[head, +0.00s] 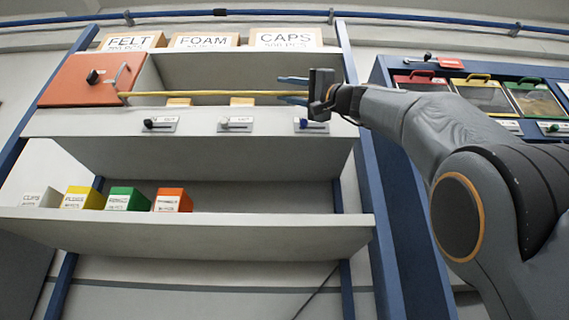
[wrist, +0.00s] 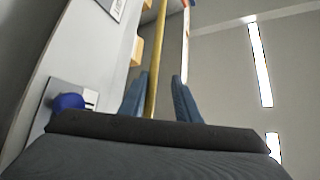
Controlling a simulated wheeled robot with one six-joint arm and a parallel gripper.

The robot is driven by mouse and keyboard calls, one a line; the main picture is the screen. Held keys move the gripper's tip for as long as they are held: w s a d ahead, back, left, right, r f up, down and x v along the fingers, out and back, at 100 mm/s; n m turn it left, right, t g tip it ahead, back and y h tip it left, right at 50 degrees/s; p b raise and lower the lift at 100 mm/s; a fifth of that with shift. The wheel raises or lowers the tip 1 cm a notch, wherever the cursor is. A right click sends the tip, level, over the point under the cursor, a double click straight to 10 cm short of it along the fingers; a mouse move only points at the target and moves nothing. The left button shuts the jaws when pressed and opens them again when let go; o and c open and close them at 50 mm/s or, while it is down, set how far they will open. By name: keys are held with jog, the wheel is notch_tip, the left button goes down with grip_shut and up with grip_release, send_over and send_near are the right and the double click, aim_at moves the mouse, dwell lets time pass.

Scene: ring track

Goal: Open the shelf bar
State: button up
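The shelf bar (head: 210,93) is a thin yellow rod lying level across the front of the upper shelf, from the orange panel at left to my gripper at right. It also shows in the wrist view (wrist: 155,60), running away from me between the fingers. My gripper (head: 292,90) is at the bar's right end, with its blue fingers apart, one above and one below the bar. In the wrist view my gripper (wrist: 160,95) has the bar nearer its left finger, with a clear gap to the right finger. The bar's right end is hidden by my gripper.
An orange panel (head: 85,80) with a dark knob covers the upper shelf's left part. Labelled boxes (head: 205,41) stand on top. Several small coloured boxes (head: 128,199) stand on the lower shelf. A blue upright (head: 378,210) is close below my arm. A second rack (head: 480,95) stands at right.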

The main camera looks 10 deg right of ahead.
jog(key=d+f+b, duration=0.5)
jog(key=f+b, duration=0.1)
jog(key=shift+s+d, duration=0.35)
jog(key=shift+s, duration=0.1)
dwell(0.4)
jog(key=shift+s+r, duration=0.1)
dwell(0.7)
